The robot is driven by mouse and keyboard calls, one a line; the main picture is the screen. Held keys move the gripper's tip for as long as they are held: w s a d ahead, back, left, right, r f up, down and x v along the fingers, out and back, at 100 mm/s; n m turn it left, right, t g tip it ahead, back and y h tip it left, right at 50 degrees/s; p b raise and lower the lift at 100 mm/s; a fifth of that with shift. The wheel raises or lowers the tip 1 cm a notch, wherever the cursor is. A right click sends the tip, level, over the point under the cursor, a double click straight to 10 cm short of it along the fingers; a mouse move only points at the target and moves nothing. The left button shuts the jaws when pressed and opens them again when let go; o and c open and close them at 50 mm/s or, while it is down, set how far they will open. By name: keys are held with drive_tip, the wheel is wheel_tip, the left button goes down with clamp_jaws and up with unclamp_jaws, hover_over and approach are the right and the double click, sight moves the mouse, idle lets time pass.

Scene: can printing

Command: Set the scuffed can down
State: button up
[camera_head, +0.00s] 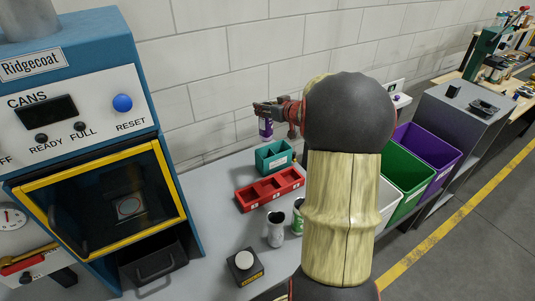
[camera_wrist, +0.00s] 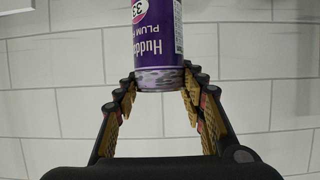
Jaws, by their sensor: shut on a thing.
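A purple can (camera_wrist: 155,30) with upside-down white lettering, partly "PLUM", is held between the fingers of my gripper (camera_wrist: 160,82). A band of pale grey scuffed patches shows at its end nearest my palm. In the head view the purple can (camera_head: 265,128) hangs in front of the wall, above and behind the teal box, clear of the table. My gripper (camera_head: 272,112) is shut on it, and my arm covers part of the table to the right.
A teal box (camera_head: 262,162) and a red divided tray (camera_head: 257,198) stand on the grey table (camera_head: 212,200). A plain silver can (camera_head: 275,237) and a partly hidden green can (camera_head: 297,225) stand nearer. The blue Ridgecoat machine (camera_head: 165,160) is left; green (camera_head: 402,190) and purple bins (camera_head: 437,160) are right.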

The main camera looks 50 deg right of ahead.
sight(266, 142)
wheel_tip(266, 142, down, 17)
drive_tip(key=b, duration=0.6)
drive_tip(key=shift+r, duration=0.15)
drive_tip(key=shift+s, duration=0.1)
drive_tip(key=o, duration=0.7)
drive_tip(key=shift+o, duration=0.2)
